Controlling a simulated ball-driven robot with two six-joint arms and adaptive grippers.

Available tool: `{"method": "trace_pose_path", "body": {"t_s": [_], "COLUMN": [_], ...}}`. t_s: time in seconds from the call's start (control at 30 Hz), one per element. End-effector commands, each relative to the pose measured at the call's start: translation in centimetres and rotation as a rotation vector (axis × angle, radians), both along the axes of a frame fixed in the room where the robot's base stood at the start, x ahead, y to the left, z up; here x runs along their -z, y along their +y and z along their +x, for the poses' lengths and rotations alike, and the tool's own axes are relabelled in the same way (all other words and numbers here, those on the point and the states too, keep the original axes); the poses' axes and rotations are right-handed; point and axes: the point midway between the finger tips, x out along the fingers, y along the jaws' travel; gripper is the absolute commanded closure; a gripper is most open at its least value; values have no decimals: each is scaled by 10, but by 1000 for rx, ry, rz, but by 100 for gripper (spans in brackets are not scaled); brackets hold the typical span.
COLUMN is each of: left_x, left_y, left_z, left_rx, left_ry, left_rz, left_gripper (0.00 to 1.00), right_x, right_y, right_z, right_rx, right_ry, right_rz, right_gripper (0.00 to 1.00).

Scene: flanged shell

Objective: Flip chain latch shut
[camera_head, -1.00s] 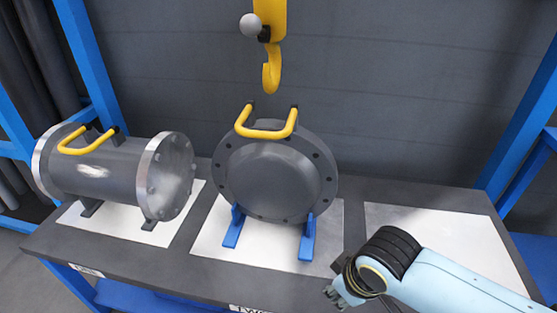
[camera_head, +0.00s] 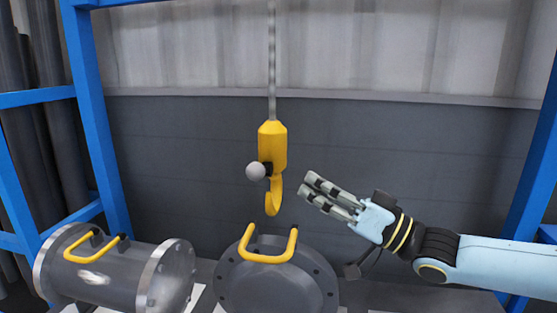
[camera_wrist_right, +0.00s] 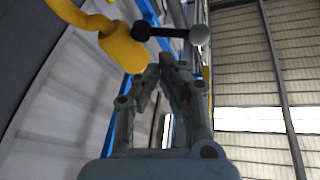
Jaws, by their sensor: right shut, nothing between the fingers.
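The yellow chain hook block (camera_head: 273,145) hangs from a chain (camera_head: 271,60) above the flanged disc. Its latch lever has a black stem and a grey ball knob (camera_head: 256,171) that points to the left. The hook (camera_head: 273,197) hangs below the block. My right gripper (camera_head: 308,188) is to the right of the hook, apart from it, with its fingers together and empty. In the right wrist view the ball knob (camera_wrist_right: 200,36) and black stem (camera_wrist_right: 160,32) show just beyond the fingertips, with the yellow hook block (camera_wrist_right: 122,48) at upper left. My left gripper is out of view.
The flanged disc (camera_head: 275,285) with a yellow handle (camera_head: 268,257) stands on the table below the hook. A flanged cylinder (camera_head: 100,277) with a yellow handle lies to the left. Blue frame posts (camera_head: 95,140) stand at both sides. Space around the hook is free.

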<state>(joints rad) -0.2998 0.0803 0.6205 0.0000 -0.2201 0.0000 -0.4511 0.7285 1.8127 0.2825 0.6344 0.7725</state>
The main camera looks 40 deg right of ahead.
Motion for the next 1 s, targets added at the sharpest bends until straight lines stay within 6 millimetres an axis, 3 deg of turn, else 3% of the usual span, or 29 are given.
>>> {"method": "trace_pose_path", "body": {"t_s": [0.2,0.67,0.87,1.0], "left_x": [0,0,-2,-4], "left_y": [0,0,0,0], "left_z": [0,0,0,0], "left_rx": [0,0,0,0], "left_ry": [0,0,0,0], "left_rz": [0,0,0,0], "left_gripper": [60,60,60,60], "right_x": [-30,-36,-47,-62], "right_y": [-19,-21,-11,1], "right_z": [-13,-15,1,23], "right_rx": [-96,-113,-113,-112], "right_ry": [-136,-160,-164,-166], "right_rz": [74,88,89,90], "right_gripper": [100,100,100,100]}}
